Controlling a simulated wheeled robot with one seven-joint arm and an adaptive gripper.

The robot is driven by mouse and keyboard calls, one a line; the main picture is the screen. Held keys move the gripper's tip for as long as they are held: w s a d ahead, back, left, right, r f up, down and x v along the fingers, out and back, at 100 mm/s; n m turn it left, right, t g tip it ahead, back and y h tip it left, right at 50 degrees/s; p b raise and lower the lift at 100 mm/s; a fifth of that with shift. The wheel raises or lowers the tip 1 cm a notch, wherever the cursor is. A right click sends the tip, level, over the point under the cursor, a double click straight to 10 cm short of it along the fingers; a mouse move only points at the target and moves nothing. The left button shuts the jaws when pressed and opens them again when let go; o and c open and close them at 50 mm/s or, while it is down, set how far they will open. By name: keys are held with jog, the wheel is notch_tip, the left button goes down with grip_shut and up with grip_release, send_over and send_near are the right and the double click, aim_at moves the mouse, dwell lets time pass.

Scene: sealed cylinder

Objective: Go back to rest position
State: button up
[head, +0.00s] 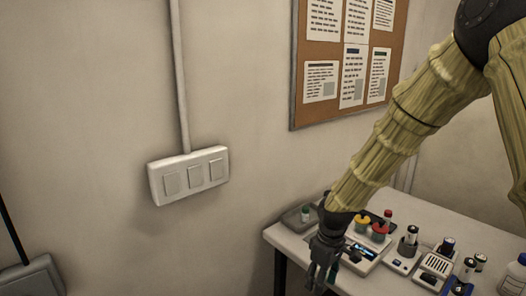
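My gripper (321,281) hangs from the end of my arm, pointing down at the table's left front edge. Its dark fingers are small and partly overlap in this view, so I cannot tell how far apart they are. I see no object clearly held between them. My arm has a pale yellow-green, ribbed cover and comes in from the upper right.
The white table (437,218) stands at the lower right. It holds a grey tray (293,221), a device with red and yellow knobs (371,233), several small battery-like cylinders and a white bottle (514,276). A corkboard (321,52) and switch plate (188,174) are on the wall.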

jog(key=s+f+m, duration=0.1)
jog(key=s+f, duration=0.3)
jog(key=f, duration=0.3)
jog(key=s+f+m, duration=0.2)
jog(key=s+f, duration=0.2)
jog(key=f, duration=0.4)
jog(key=s+d+f+m, duration=0.3)
jog(key=s+f, duration=0.5)
jog(key=s, duration=0.6)
jog(key=s+d+f+m, duration=0.3)
jog(key=s+f, duration=0.6)
jog(key=s, duration=0.5)
jog(key=shift+d+h, duration=0.25)
jog(key=shift+h, duration=0.05)
